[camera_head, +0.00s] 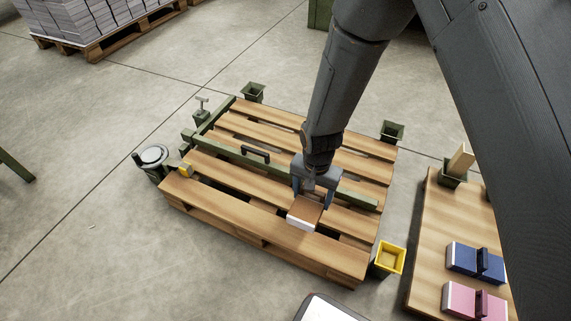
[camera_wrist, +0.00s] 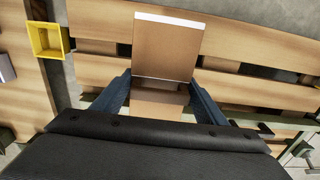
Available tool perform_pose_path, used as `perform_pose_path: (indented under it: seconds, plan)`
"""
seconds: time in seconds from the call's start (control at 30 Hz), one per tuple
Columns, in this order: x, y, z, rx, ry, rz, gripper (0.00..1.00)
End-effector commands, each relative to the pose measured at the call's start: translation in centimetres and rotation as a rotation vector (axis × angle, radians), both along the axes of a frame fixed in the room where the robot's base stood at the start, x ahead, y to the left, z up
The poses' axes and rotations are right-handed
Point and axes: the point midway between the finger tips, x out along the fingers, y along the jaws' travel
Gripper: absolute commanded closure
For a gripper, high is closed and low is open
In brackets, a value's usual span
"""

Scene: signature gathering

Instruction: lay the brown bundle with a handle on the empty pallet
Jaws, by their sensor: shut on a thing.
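The brown bundle (camera_head: 306,209), with a white edge, is held by my gripper (camera_head: 313,195) over the near right part of the wooden pallet (camera_head: 215,205). I cannot tell whether its underside touches the slats. In the wrist view the brown bundle (camera_wrist: 168,50) lies between the two fingers of my gripper (camera_wrist: 160,98), its white edge at the far side. No other bundle lies on the pallet.
A green bar with a black handle (camera_head: 255,154) crosses the pallet behind the bundle. Green corner cups and a yellow cup (camera_head: 388,258) stand around the pallet. At right, a wooden surface (camera_head: 430,235) bears a blue bundle (camera_head: 475,260) and a pink bundle (camera_head: 474,301).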

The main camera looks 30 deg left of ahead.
Motion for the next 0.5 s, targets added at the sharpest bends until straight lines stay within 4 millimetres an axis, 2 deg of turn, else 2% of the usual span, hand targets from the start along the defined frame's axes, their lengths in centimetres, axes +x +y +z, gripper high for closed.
perform_pose_path:
  seconds: [0.1, 0.27, 0.5]
  plan:
    - [-1.6, 1.5, -0.3, -0.001, 0.001, 0.007, 0.65]
    - [-2.0, 2.0, -1.5, 0.000, 0.000, 0.006, 0.65]
    - [-2.0, 1.9, -5.7, -0.001, 0.001, 0.006, 0.65]
